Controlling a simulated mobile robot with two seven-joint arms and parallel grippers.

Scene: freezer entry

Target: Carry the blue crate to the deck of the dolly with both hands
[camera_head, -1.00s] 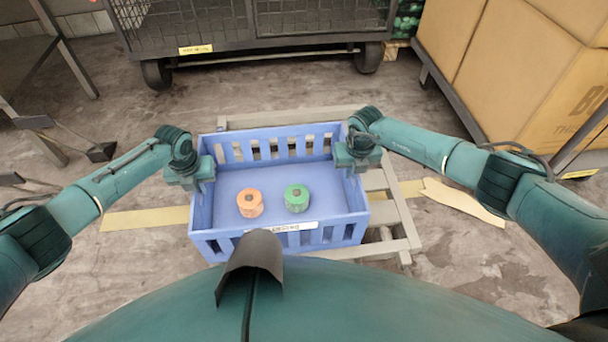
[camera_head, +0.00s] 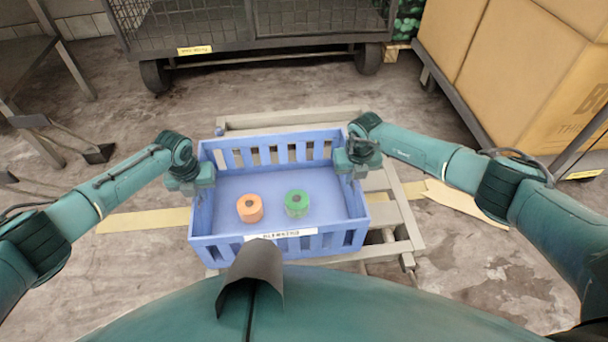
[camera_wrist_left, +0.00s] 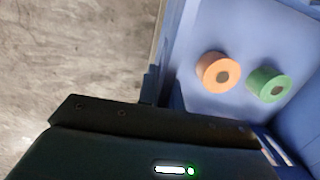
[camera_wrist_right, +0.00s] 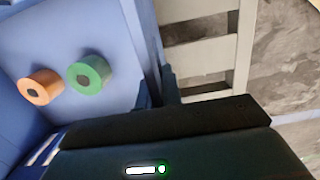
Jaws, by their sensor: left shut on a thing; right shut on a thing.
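The blue crate (camera_head: 285,241) is upright in the middle of the head view, over a pale grey slatted frame (camera_head: 398,222). I cannot tell whether the crate's underside touches the slats. An orange roll (camera_head: 250,208) and a green roll (camera_head: 297,203) stand inside it. My left gripper (camera_head: 199,180) is shut on the crate's left side wall. My right gripper (camera_head: 350,160) is shut on its right side wall. The wrist views show the crate's inside, also with the rolls; the gripper bodies hide most of the grip. No part is clearly recognisable as the dolly.
A dark wire cage cart on wheels (camera_head: 260,40) stands at the back. A cart with large cardboard boxes (camera_head: 530,70) is at the right. A metal-legged stand (camera_head: 62,50) is at the left. Yellow floor tape (camera_head: 140,220) and a flat tan scrap (camera_head: 465,202) lie on the concrete floor.

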